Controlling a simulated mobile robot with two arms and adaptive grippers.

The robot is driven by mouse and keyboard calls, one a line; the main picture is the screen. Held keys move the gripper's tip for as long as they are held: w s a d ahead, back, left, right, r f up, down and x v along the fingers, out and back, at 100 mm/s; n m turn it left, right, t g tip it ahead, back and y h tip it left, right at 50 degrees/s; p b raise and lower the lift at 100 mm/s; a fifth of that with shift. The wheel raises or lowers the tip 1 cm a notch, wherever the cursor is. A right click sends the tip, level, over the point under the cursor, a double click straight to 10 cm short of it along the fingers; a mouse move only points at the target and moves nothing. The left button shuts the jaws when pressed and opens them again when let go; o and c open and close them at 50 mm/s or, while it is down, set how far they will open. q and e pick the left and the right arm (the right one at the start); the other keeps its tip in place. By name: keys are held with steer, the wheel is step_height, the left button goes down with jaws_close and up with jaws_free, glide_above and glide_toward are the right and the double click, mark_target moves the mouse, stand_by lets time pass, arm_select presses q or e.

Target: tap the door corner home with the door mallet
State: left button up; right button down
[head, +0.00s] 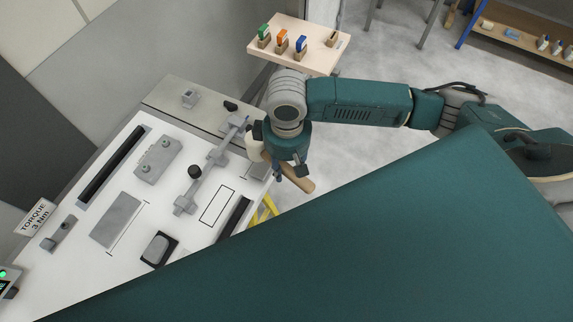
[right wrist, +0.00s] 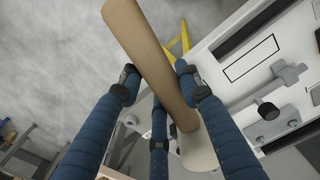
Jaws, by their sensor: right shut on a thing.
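My right gripper (head: 283,165) is shut on the door mallet, above the right edge of the white door panel (head: 130,225). The mallet's tan wooden handle (head: 300,182) sticks out to the lower right, and its pale head (head: 252,147) shows on the left of the gripper. In the right wrist view the handle (right wrist: 150,60) runs between the blue fingers of the gripper (right wrist: 155,90), with the pale head (right wrist: 198,153) at its lower end. I cannot tell which corner of the panel is meant; the gripper hides part of the panel's right edge. My left gripper is not in view.
A grey jointed bar (head: 207,172) with a black knob lies on the panel near the mallet. A grey block (head: 156,158), a grey plate (head: 116,219) and black strips also lie there. A small shelf (head: 318,57) with coloured-handled items stands behind. Open floor lies right.

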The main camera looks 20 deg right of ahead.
steer(key=shift+w, duration=0.1)
step_height(320, 180, down, 10)
steer(key=b, duration=0.3)
steer(key=shift+s+r, duration=0.2)
step_height(320, 180, up, 5)
steer(key=p, duration=0.3)
steer(key=shift+w, duration=0.15)
